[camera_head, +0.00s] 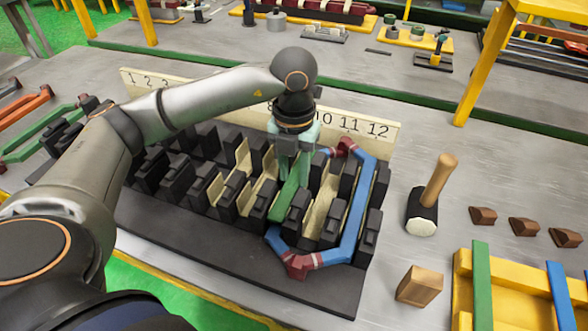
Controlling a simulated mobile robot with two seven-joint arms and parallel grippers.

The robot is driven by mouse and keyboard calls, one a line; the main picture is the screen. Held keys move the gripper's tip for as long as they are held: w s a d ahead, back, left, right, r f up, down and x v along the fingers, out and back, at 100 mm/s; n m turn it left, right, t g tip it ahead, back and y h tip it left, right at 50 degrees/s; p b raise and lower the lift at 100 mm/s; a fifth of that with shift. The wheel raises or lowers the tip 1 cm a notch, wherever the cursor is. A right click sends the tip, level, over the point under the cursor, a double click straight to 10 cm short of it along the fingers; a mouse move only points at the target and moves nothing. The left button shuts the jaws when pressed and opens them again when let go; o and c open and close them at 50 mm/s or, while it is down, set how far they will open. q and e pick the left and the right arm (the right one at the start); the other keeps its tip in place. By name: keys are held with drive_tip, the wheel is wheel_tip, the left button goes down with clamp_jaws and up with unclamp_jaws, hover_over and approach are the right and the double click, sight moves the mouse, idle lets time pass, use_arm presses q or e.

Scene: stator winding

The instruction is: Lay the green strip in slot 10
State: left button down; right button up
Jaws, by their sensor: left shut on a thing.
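My left gripper (293,158) points down over the black slotted stator block (170,232). It is shut on the green strip (289,201), which lies lengthwise along a slot between the black teeth. The strip's far part is hidden by the gripper. The number board (372,128) behind the block shows 10, 11 and 12; the arm hides its middle numbers. A blue coil (355,212) with red-wrapped ends loops around the right teeth, and its left leg runs in line with the strip. Whether the strip is fully seated, and its exact slot, I cannot tell. My right gripper is not in view.
A mallet (432,195) stands right of the block, with a wooden block (419,286) and brown wedges (525,227) nearby. A yellow fixture (500,318) with green and blue bars is at the lower right. Coloured coils (45,132) lie at the left. Yellow posts rise behind.

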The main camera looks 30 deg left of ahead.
use_arm(q)
drive_tip(key=shift+f, duration=0.45)
drive_tip(key=shift+b, duration=0.3)
drive_tip(key=shift+f+b, duration=0.45)
drive_tip(key=shift+f, duration=0.05)
idle(0.4)
drive_tip(key=shift+c, duration=2.3)
unclamp_jaws()
drive_tip(key=shift+r, duration=0.1)
drive_tip(key=shift+r+p, duration=0.6)
drive_tip(key=shift+r, duration=0.1)
